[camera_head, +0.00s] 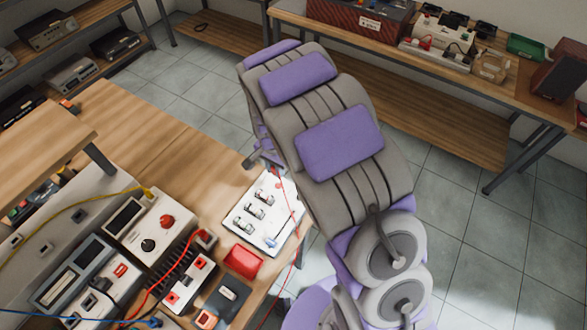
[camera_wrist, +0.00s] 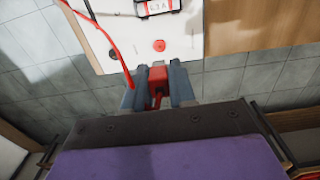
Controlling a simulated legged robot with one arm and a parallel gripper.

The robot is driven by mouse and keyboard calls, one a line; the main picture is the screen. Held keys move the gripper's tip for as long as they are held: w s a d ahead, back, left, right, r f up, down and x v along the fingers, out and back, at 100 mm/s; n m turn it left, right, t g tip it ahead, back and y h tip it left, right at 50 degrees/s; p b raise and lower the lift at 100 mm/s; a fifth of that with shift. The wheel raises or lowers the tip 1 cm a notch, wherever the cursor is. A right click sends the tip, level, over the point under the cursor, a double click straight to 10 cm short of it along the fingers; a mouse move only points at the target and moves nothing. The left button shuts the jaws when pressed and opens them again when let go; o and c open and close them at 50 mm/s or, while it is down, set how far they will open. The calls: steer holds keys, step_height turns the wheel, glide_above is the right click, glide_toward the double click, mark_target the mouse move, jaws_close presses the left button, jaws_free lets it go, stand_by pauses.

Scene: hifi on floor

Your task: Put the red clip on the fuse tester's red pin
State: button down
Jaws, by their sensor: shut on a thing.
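The fuse tester is a white panel at the workbench edge in the head view (camera_head: 285,230), with several small fuse holders on it. It also shows in the wrist view (camera_wrist: 205,40), where its red pin (camera_wrist: 159,45) is a small round red spot ahead of the fingertips. My gripper (camera_wrist: 157,72) is shut on the red clip (camera_wrist: 157,87), seen between its two grey fingers. The clip looks short of the pin in the picture; its height above the panel is unclear. A red lead (camera_wrist: 108,36) curves down toward the gripper. In the head view my arm mostly hides the gripper and clip.
A red box (camera_head: 243,262), a black finned unit with red terminals (camera_head: 183,278) and a white instrument (camera_head: 150,228) stand left of the panel. A raised shelf (camera_head: 40,150) overhangs the bench at left. Bare wood (camera_head: 190,160) lies behind the panel.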

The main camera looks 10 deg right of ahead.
steer(key=shift+w+d+f, duration=0.15)
steer(key=shift+f, duration=0.05)
steer(key=shift+d+f, duration=0.2)
steer(key=shift+f, duration=0.2)
steer(key=b, duration=0.2)
glide_above(278, 186)
steer(key=shift+w+a+f, duration=0.1)
steer(key=shift+f, duration=0.95)
steer(key=shift+a+f, duration=0.1)
steer(key=shift+f, duration=0.95)
steer(key=shift+d+f, duration=0.2)
steer(key=shift+d, duration=0.05)
steer(key=shift+a, duration=0.15)
steer(key=shift+p, duration=0.35)
steer(key=shift+f, duration=0.75)
